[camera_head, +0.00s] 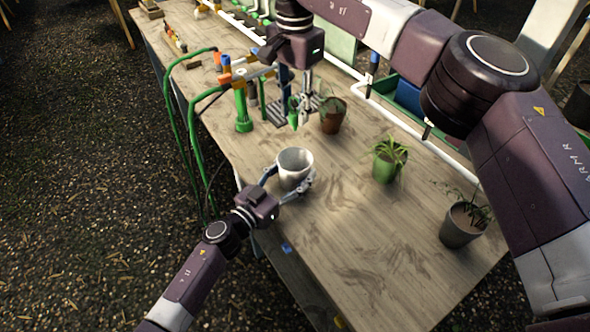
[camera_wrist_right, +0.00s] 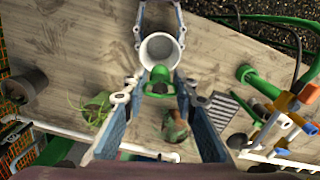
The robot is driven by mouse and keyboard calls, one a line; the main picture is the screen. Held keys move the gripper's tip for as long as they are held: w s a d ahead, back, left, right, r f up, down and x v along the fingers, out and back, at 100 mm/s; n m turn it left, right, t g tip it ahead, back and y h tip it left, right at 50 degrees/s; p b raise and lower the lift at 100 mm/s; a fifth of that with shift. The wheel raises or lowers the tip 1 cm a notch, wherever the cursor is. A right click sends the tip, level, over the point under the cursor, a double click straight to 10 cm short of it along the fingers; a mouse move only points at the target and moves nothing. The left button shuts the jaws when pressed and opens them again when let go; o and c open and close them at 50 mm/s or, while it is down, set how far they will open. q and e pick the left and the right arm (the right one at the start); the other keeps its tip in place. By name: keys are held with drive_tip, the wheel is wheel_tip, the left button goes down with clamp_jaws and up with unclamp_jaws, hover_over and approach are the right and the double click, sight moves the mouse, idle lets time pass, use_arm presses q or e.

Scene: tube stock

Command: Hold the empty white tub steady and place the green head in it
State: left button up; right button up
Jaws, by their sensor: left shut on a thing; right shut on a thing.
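The white tub (camera_head: 294,160) stands upright near the left edge of the wooden table, and its inside looks empty. My left gripper (camera_head: 290,185) is shut around the tub, with a finger on either side. My right gripper (camera_head: 299,106) is shut on the green head (camera_head: 293,116) and holds it above the table, behind the tub in the head view. In the right wrist view, the green head (camera_wrist_right: 159,76) shows between the fingers of my right gripper (camera_wrist_right: 159,88). The tub (camera_wrist_right: 160,42) opens just beyond it, gripped by my left gripper.
A terracotta pot (camera_head: 332,118) stands close to the right gripper. A green pot (camera_head: 386,168) and a grey pot (camera_head: 462,228) stand to the right. A green stand (camera_head: 243,120) with orange-ended fittings is at left. The table (camera_head: 350,255) is clear in front of the tub.

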wheel_tip(320, 180, down, 11)
idle(1.3)
drive_tip(key=o, duration=0.9)
wheel_tip(320, 180, up, 12)
drive_tip(key=shift+f, duration=0.1)
use_arm(q)
drive_tip(key=o, duration=1.2)
